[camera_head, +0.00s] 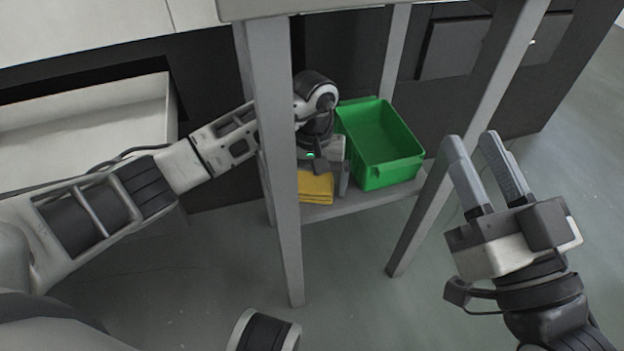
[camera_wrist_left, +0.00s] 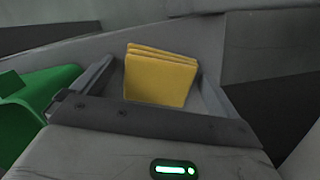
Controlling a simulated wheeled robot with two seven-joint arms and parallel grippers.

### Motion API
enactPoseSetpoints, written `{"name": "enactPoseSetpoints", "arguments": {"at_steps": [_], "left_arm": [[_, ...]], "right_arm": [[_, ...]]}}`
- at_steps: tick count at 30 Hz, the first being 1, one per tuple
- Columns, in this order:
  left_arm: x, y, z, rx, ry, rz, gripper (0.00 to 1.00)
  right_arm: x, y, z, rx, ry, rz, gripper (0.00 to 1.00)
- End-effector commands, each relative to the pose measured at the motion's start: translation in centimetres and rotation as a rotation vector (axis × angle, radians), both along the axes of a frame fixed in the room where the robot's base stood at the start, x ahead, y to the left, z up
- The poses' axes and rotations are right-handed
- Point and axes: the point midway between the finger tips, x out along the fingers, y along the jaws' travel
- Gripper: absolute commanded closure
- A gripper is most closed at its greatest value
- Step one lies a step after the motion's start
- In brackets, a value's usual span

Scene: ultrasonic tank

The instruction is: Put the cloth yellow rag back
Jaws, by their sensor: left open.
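The yellow rag (camera_head: 315,187) is a folded stack on the lower shelf (camera_head: 372,200) of the grey table, left of a green bin. It also shows in the left wrist view (camera_wrist_left: 160,78). My left gripper (camera_head: 322,185) reaches behind the table's front leg and is at the rag. In the left wrist view its two fingers (camera_wrist_left: 155,88) are apart, one on each side of the rag. I cannot tell whether they touch it. My right gripper (camera_head: 482,165) is raised at the right, its fingers apart with nothing between them.
The green bin (camera_head: 382,140) stands empty on the shelf, close to my left gripper. The front table leg (camera_head: 280,200) is beside my left forearm, and another leg (camera_head: 440,190) stands at right. A white open drawer (camera_head: 90,115) is at left. The floor is clear.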

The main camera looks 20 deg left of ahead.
Motion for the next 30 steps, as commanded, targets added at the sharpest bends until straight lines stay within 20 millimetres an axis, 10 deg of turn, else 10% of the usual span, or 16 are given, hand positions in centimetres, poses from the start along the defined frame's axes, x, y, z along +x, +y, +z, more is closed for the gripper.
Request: {"name": "enactPoseSetpoints", "arguments": {"at_steps": [18, 30], "left_arm": [[0.9, 0.2, 7.4, 0.001, -0.001, 0.0, 0.02], [0.9, 0.2, 7.7, 0.0, 0.001, 0.0, 0.02]], "right_arm": [[-1.9, 0.8, -5.0, 0.113, 0.449, 0.06, 0.65], [-2.1, 0.9, -5.5, 0.12, 0.478, 0.066, 0.65]]}}
